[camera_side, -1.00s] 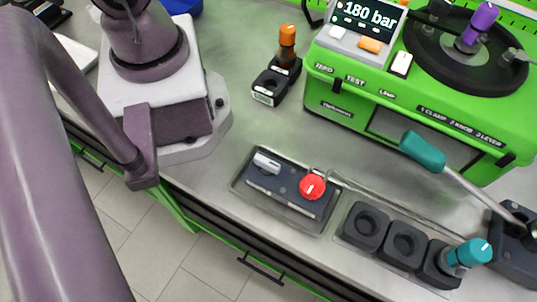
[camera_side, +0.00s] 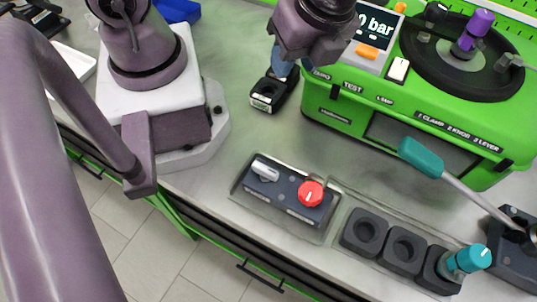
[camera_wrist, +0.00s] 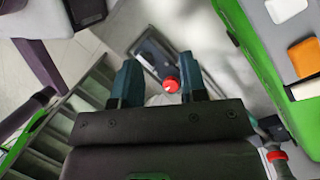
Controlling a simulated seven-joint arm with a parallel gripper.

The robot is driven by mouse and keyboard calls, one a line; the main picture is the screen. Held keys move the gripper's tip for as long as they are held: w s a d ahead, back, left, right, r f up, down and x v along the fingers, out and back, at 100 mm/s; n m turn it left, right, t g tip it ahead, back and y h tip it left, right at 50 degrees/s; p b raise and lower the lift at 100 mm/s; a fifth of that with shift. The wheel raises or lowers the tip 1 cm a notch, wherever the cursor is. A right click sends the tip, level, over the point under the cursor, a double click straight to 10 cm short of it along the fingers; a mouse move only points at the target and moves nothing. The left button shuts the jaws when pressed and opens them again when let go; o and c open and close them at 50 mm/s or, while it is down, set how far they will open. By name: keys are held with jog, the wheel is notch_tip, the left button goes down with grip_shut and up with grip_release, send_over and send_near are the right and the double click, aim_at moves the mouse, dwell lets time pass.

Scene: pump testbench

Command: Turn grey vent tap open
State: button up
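The grey vent tap (camera_side: 265,171) is a light grey lever on the left half of a dark panel (camera_side: 285,195). A red knob (camera_side: 311,193) sits to its right on the same panel. My gripper (camera_side: 283,68) is at the upper middle of the side view, behind and above the panel, apart from the tap. In the wrist view my gripper (camera_wrist: 158,80) shows two teal fingers spread apart, with nothing held. The red knob (camera_wrist: 171,85) shows beyond and between the fingers. The grey tap is not clear in the wrist view.
A green testbench (camera_side: 345,120) with a display and black turntable stands at the right. A teal-handled lever (camera_side: 422,157) projects from the right. Black sockets (camera_side: 404,250), one with a teal knob (camera_side: 473,258), line the front edge.

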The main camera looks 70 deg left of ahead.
aim_at(267, 169)
jog(key=s+d+f+m+g, duration=0.15)
jog(key=d+m, duration=0.45)
jog(key=m, duration=0.6)
jog(key=s+d+f+m, duration=0.2)
jog(key=d+m, duration=0.4)
jog(key=m, duration=0.6)
jog(key=s+a+f+m, duration=0.1)
jog(key=f, duration=0.3)
jog(key=s+a+f+m, duration=0.1)
jog(key=a+f+m, duration=0.1)
jog(key=f, duration=0.2)
jog(key=a+f+m, duration=0.1)
jog(key=f, duration=0.2)
jog(key=shift+s+a+f+m+y, duration=0.15)
jog(key=shift+s+f+m+y, duration=0.15)
jog(key=shift+s+f, duration=0.1)
jog(key=shift+c, duration=0.4)
grip_shut()
